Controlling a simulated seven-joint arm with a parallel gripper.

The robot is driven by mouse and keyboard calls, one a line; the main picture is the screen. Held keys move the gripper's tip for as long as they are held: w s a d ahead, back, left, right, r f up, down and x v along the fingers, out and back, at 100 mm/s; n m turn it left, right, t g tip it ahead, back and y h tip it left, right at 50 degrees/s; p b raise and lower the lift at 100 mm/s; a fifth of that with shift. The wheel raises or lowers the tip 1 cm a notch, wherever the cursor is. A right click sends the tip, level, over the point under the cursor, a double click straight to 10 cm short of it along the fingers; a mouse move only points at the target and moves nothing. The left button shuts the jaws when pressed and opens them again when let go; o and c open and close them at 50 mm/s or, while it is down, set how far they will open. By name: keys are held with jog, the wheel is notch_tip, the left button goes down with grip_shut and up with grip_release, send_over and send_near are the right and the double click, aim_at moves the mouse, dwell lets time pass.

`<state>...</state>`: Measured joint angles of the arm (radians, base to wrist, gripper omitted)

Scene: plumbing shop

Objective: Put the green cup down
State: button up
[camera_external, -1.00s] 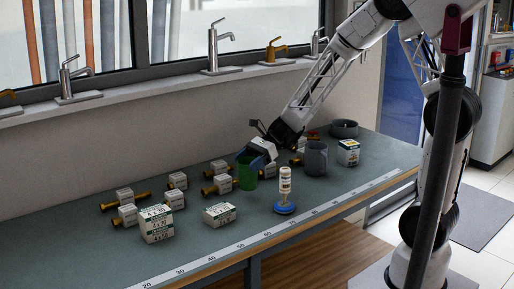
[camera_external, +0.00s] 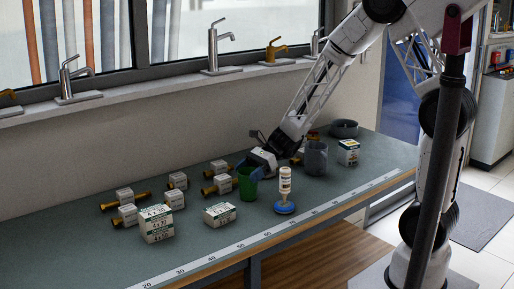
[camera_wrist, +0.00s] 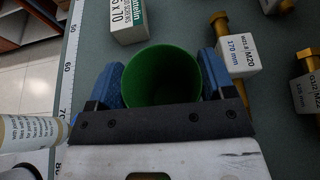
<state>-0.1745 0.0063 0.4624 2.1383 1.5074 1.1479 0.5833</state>
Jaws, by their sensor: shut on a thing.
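The green cup (camera_external: 247,187) is upright at the middle of the workbench in the external view. It also shows in the wrist view (camera_wrist: 162,78), with its open mouth between two blue finger pads. My gripper (camera_external: 253,168) is shut on the cup from behind and to its right. In the wrist view my gripper (camera_wrist: 162,85) has one pad against each side of the cup. The cup's base appears at or very near the bench top; I cannot tell whether it touches.
A white bottle on a blue disc (camera_external: 284,190) stands just right of the cup. A grey mug (camera_external: 315,158) and a box (camera_external: 348,152) stand farther right. Boxes (camera_external: 219,214) and brass-ended bolts (camera_external: 222,186) lie to the left. Bare bench (camera_external: 255,221) shows in front of the cup.

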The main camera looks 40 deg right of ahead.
jog(key=shift+f, duration=0.15)
jog(key=o, duration=1.1)
jog(key=shift+d+r, duration=0.1)
jog(key=shift+r, duration=0.1)
jog(key=v, duration=1.2)
dwell(0.3)
jog(key=s+d+r+n+t+h, duration=0.1)
jog(key=s+d+r+n+h, duration=0.3)
jog(key=s, duration=0.4)
jog(key=s+d+r+n+h, duration=0.4)
jog(key=s+d+n+h, duration=0.1)
jog(key=s+n, duration=0.3)
jog(key=s+d+r+n+t+h, duration=0.1)
jog(key=s+d+r+n+h, duration=0.3)
jog(key=s, duration=0.5)
jog(key=shift+s+d+r+n+t+h, duration=0.3)
jog(key=shift+d+r+n, duration=0.25)
jog(key=shift+d+n, duration=0.5)
